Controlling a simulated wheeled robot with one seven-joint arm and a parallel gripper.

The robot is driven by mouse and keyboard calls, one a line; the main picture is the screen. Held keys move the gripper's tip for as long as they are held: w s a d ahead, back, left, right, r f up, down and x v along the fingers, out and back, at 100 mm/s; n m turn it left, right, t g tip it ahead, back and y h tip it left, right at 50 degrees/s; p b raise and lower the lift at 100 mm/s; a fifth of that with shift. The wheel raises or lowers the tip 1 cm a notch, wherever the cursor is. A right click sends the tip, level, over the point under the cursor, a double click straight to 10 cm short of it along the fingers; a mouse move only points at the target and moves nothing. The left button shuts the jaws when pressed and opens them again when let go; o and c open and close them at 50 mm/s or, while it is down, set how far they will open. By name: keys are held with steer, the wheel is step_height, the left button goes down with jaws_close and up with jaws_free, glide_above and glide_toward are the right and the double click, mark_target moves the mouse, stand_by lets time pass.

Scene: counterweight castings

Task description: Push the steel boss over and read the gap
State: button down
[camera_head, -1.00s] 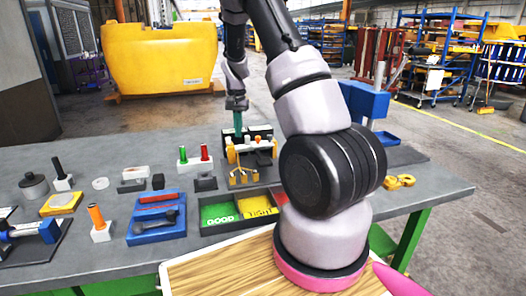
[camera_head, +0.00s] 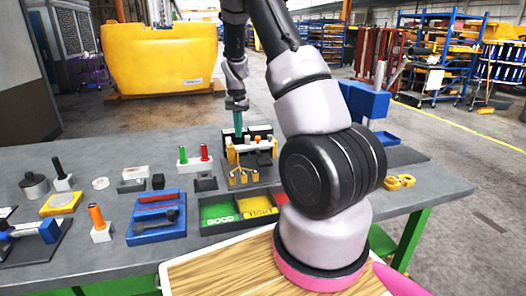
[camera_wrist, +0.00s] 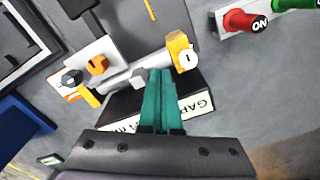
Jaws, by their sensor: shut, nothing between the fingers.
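My gripper (camera_head: 238,133) is at the fixture (camera_head: 243,178) at the back middle of the bench. In the wrist view its teal fingers (camera_wrist: 161,74) are shut together and empty. Their tips are over or beside a pale steel bar (camera_wrist: 118,82), which looks like the boss; I cannot tell whether they touch. A yellow block (camera_wrist: 179,47) with a round "1" tag is just right of the tips. An orange knob (camera_wrist: 97,64) sits on a pale block to the left. A black box with a GAP label (camera_wrist: 197,104) is partly hidden behind the fingers; no reading is legible.
Red and green buttons (camera_head: 204,152) stand left of the fixture. GOOD and LIGHT trays (camera_head: 219,218) lie in front. My arm hides the bench's right middle.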

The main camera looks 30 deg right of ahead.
steer(key=shift+f, duration=0.15)
stand_by(0.3)
steer(key=shift+f, duration=1.55)
steer(key=shift+d, duration=0.35)
steer(key=shift+s+d, duration=0.15)
steer(key=shift+d, duration=0.5)
stand_by(0.6)
steer(key=shift+r, duration=0.1)
